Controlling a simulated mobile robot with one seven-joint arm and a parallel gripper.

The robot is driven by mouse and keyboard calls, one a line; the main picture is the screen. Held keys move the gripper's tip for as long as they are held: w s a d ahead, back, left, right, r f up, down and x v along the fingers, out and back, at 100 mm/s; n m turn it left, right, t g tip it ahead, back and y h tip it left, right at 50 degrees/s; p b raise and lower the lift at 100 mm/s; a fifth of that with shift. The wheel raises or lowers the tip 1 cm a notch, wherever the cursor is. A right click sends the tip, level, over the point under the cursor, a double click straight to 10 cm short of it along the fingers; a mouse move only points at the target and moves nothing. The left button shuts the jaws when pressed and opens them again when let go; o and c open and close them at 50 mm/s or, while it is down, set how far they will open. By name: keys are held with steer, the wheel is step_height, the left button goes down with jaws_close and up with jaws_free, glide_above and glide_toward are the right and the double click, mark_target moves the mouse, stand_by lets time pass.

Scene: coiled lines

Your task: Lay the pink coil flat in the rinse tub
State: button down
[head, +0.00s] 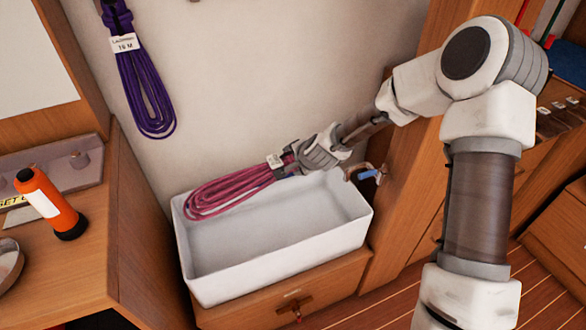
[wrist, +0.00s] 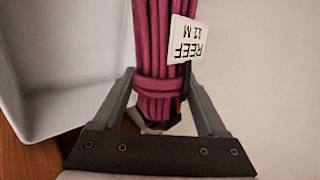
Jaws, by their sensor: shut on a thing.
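The pink coil (head: 232,191) is a long bundle of looped line with a white tag reading REEF 12 M in the wrist view. My gripper (head: 289,160) is shut on its bound end, with a finger on each side of the pink coil (wrist: 158,85) in the wrist view. The coil stretches left from my gripper along the back of the white rinse tub (head: 275,271), at about rim height. Its far loops show near the tub's back left corner. I cannot tell whether they touch the rim. The visible tub floor is bare. The tub (wrist: 60,100) also shows at left in the wrist view.
A purple coil (head: 145,85) hangs on the wall at upper left. An orange bottle (head: 50,203) stands on the wooden counter (head: 95,265) left of the tub. A tap with a blue part (head: 368,174) is at the tub's right end, near my arm.

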step_height(320, 180, down, 23)
steer(key=b, duration=1.2)
stand_by(0.7)
jaws_free()
steer(key=shift+s, duration=0.1)
steer(key=p+v, duration=0.5)
steer(key=v, duration=1.2)
steer(key=shift+r, duration=0.15)
steer(key=shift+d, duration=0.1)
